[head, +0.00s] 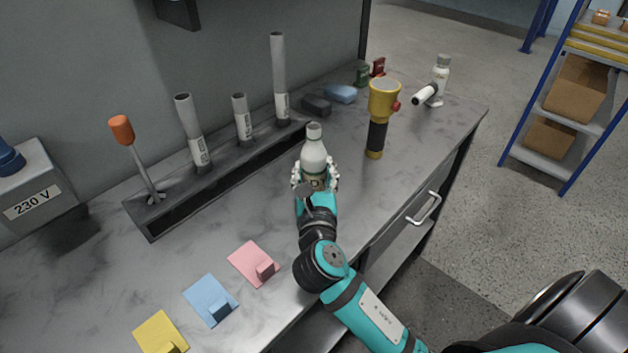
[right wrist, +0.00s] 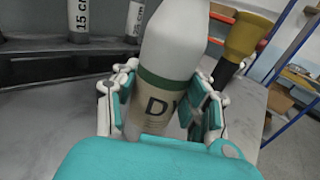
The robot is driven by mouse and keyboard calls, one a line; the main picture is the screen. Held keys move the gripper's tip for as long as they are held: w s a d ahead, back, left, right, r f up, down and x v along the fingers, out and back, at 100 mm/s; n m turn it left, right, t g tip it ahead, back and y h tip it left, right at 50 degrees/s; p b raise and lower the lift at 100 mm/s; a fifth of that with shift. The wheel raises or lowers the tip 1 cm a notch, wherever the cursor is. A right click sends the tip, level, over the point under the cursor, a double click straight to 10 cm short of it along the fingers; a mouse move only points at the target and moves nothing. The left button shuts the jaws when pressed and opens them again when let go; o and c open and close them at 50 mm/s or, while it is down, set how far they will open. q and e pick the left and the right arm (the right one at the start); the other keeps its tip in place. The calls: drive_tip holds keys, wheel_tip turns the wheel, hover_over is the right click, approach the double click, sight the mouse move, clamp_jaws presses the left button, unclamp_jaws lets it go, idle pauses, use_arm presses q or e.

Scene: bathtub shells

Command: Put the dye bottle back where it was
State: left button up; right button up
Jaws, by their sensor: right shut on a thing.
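The dye bottle (head: 314,152) is white and grey with a beige label and a dark green band, and stands roughly upright over the workbench. My right gripper (head: 315,178) is shut on it, one finger on each side. In the right wrist view the bottle (right wrist: 168,75) fills the middle between the pads of my right gripper (right wrist: 165,105), with the letters "DY" showing on its label. Whether its base touches the bench is hidden behind my gripper. My left gripper is not in view.
A dark rack (head: 215,183) with upright grey tubes and an orange-handled tool (head: 122,130) stands behind to the left. Pink (head: 250,262), blue (head: 208,298) and yellow (head: 160,332) cards lie in front.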

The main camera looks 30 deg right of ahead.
drive_tip(key=shift+f, duration=0.85)
drive_tip(key=o, duration=1.3)
drive_tip(key=shift+r, duration=0.15)
drive_tip(key=b+v, duration=0.1)
drive_tip(key=v, duration=1.1)
